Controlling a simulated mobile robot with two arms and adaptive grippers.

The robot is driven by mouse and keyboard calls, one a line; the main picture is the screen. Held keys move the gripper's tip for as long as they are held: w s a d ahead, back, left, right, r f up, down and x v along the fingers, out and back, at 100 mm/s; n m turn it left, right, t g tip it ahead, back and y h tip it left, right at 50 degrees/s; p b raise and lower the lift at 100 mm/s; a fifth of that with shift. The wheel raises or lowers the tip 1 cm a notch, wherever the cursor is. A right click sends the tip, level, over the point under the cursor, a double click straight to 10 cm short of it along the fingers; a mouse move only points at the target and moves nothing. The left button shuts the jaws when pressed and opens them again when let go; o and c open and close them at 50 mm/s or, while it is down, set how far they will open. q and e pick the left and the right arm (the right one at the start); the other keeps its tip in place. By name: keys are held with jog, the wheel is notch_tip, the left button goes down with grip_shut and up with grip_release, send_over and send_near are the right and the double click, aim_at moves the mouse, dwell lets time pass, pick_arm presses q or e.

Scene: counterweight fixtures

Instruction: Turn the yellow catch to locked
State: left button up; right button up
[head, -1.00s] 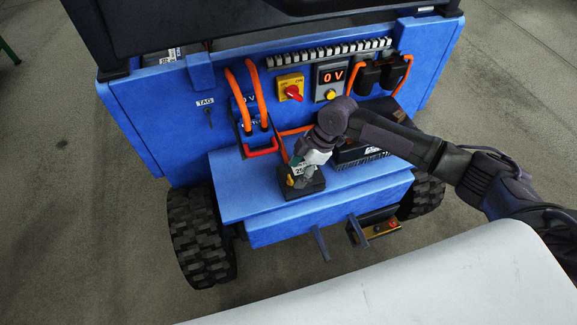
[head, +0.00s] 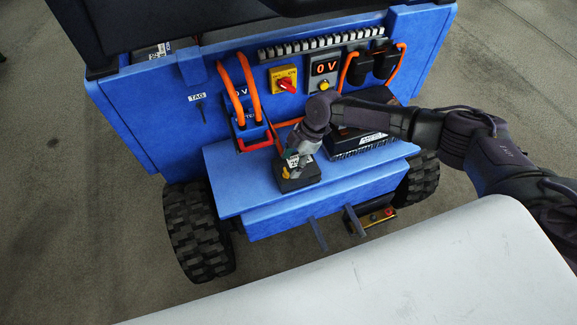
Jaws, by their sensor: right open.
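A small yellow part (head: 286,172), which looks like the catch, shows at the top of a dark block (head: 301,180) on the blue shelf. My right gripper (head: 289,168) is open and points down at the block, right at the yellow part. The fingers hide much of the part, so I cannot tell whether they touch it or which way it is turned. My left gripper is not in view.
A larger black unit (head: 358,143) sits right of the block. The left part of the blue shelf (head: 228,175) is clear.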

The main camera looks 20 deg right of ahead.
aim_at(286, 173)
jog(key=shift+x, duration=1.4)
grip_shut()
